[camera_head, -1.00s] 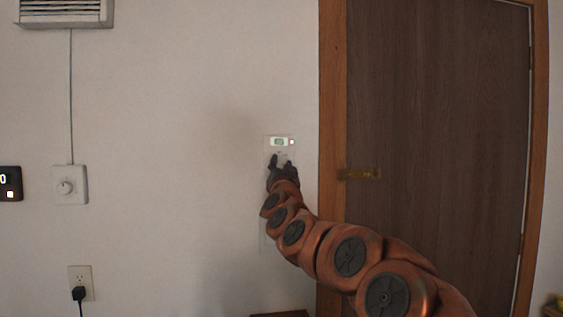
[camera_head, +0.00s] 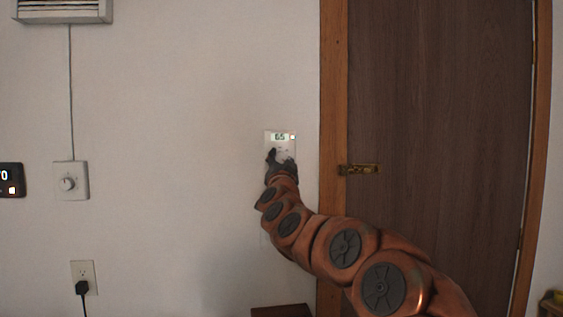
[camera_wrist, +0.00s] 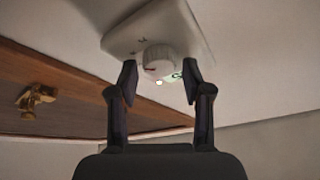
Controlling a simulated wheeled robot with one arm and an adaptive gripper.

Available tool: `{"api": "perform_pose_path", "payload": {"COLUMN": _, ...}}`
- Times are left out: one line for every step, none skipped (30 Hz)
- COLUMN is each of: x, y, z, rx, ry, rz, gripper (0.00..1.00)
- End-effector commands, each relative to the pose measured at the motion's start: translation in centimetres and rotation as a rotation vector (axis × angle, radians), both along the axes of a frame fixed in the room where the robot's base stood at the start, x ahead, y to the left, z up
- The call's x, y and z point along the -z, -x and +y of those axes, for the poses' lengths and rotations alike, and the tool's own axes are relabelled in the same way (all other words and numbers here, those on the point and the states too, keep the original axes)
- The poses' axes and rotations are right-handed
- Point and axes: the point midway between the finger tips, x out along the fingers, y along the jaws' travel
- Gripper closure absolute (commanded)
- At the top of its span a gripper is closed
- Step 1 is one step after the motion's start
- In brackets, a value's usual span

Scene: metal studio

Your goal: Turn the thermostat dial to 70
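The thermostat (camera_head: 281,136) is a white upright plate on the wall left of the door. My gripper (camera_head: 281,158) is in front of the lower part of the thermostat and hides the dial in the head view. In the wrist view, the fingers of my gripper (camera_wrist: 160,77) are apart, one on each side of the dial, with small gaps visible. I cannot tell whether either touches it.
A brown door (camera_head: 435,110) with a brass latch (camera_head: 360,170) is right of the thermostat. At left are another dial plate (camera_head: 70,181), a black display (camera_head: 11,180), an outlet with a plug (camera_head: 84,278) and a vent (camera_head: 62,10). The wall between is clear.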

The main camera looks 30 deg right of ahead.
Motion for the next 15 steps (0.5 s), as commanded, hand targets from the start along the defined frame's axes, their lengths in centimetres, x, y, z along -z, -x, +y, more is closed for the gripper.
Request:
{"api": "perform_pose_path", "payload": {"x": 0.01, "y": 0.00, "z": -0.01, "rx": 0.000, "ry": 0.000, "rz": 0.000, "gripper": 0.42}}
{"api": "perform_pose_path", "payload": {"x": 0.01, "y": 0.00, "z": -0.01, "rx": 0.000, "ry": 0.000, "rz": 0.000, "gripper": 0.42}}
{"api": "perform_pose_path", "payload": {"x": 0.01, "y": 0.00, "z": -0.01, "rx": 0.000, "ry": 0.000, "rz": 0.000, "gripper": 0.42}}
{"api": "perform_pose_path", "payload": {"x": 0.01, "y": 0.00, "z": -0.01, "rx": 0.000, "ry": 0.000, "rz": 0.000, "gripper": 0.42}}
{"api": "perform_pose_path", "payload": {"x": 0.02, "y": 0.00, "z": -0.01, "rx": 0.000, "ry": 0.000, "rz": 0.000, "gripper": 0.42}}
{"api": "perform_pose_path", "payload": {"x": 0.01, "y": 0.00, "z": -0.01, "rx": 0.000, "ry": 0.000, "rz": 0.000, "gripper": 0.42}}
{"api": "perform_pose_path", "payload": {"x": 0.02, "y": 0.00, "z": -0.01, "rx": 0.000, "ry": 0.000, "rz": 0.000, "gripper": 0.42}}
{"api": "perform_pose_path", "payload": {"x": 0.01, "y": 0.01, "z": -0.02, "rx": 0.000, "ry": 0.000, "rz": 0.000, "gripper": 0.42}}
{"api": "perform_pose_path", "payload": {"x": 0.01, "y": 0.01, "z": -0.02, "rx": 0.000, "ry": 0.000, "rz": 0.000, "gripper": 0.42}}
{"api": "perform_pose_path", "payload": {"x": 0.02, "y": 0.02, "z": -0.01, "rx": 0.000, "ry": 0.000, "rz": 0.000, "gripper": 0.42}}
{"api": "perform_pose_path", "payload": {"x": 0.05, "y": 0.06, "z": 0.01, "rx": 0.000, "ry": 0.000, "rz": 0.000, "gripper": 0.42}}
{"api": "perform_pose_path", "payload": {"x": 0.07, "y": 0.13, "z": 0.06, "rx": 0.000, "ry": 0.000, "rz": 0.000, "gripper": 0.42}}
{"api": "perform_pose_path", "payload": {"x": 0.11, "y": 0.23, "z": 0.11, "rx": 0.000, "ry": 0.000, "rz": 0.000, "gripper": 0.42}}
{"api": "perform_pose_path", "payload": {"x": 0.16, "y": 0.32, "z": 0.18, "rx": 0.001, "ry": -0.001, "rz": 0.000, "gripper": 0.42}}
{"api": "perform_pose_path", "payload": {"x": 0.25, "y": 0.51, "z": 0.27, "rx": 0.001, "ry": -0.001, "rz": 0.000, "gripper": 0.42}}
